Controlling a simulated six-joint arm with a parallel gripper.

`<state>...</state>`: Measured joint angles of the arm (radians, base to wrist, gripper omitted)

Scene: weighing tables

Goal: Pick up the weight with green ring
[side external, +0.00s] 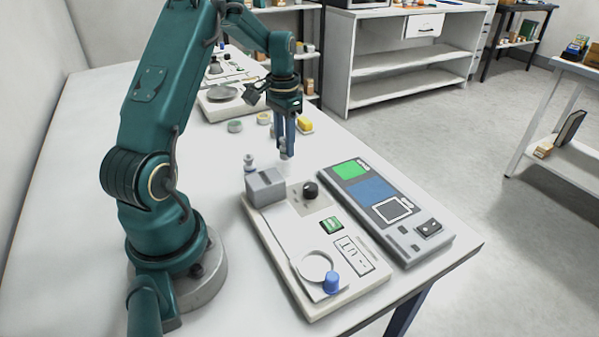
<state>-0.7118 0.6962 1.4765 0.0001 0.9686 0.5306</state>
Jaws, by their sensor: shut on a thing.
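My gripper (285,143) points down over the white table, just behind the near scale device. Its blue fingers are shut on a small grey weight (284,154), mostly hidden between the fingertips. I cannot make out a ring colour on it, nor tell whether it touches the table. Another small grey weight (249,163) stands to the left, beside the grey block of the device; its ring colour is too small to be sure of.
A white device (285,250) with a black knob and a blue cylinder (331,283) lies in front. A grey panel (385,210) with green and blue fields lies to its right. A greenish round piece (235,126), a yellow-topped one (264,118) and a yellow object (305,125) sit behind.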

